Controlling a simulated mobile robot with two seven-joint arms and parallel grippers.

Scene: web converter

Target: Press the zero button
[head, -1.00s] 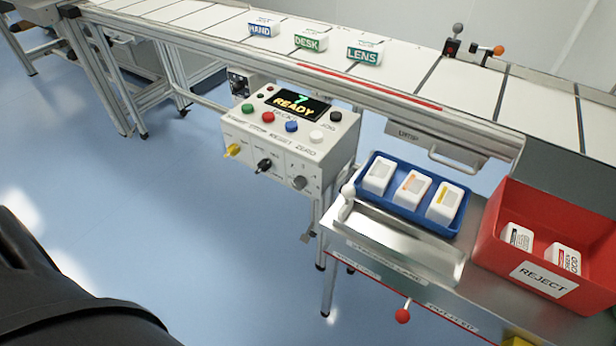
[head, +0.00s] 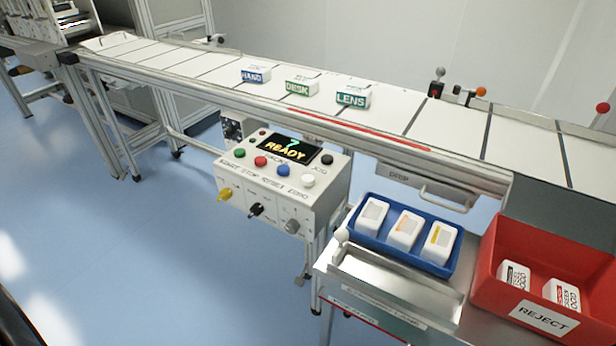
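The control box (head: 278,200) stands beside the conveyor, left of centre. Its top has green (head: 239,153), red (head: 261,161), blue (head: 283,169) and white (head: 308,180) buttons in a row. The labels below read START, STOP, RESET and, it seems, ZERO, which lies nearest the white button. A black button (head: 327,159) sits behind the white one. The display (head: 288,150) shows a green 7 above READY. Neither of my grippers is in view.
The conveyor (head: 450,132) runs behind the box, carrying cartons marked HAND, DESK and LENS (head: 352,97). A blue tray (head: 357,232) with three white packs and a red REJECT bin (head: 492,262) stand to the right. Open blue floor (head: 130,250) lies to the left.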

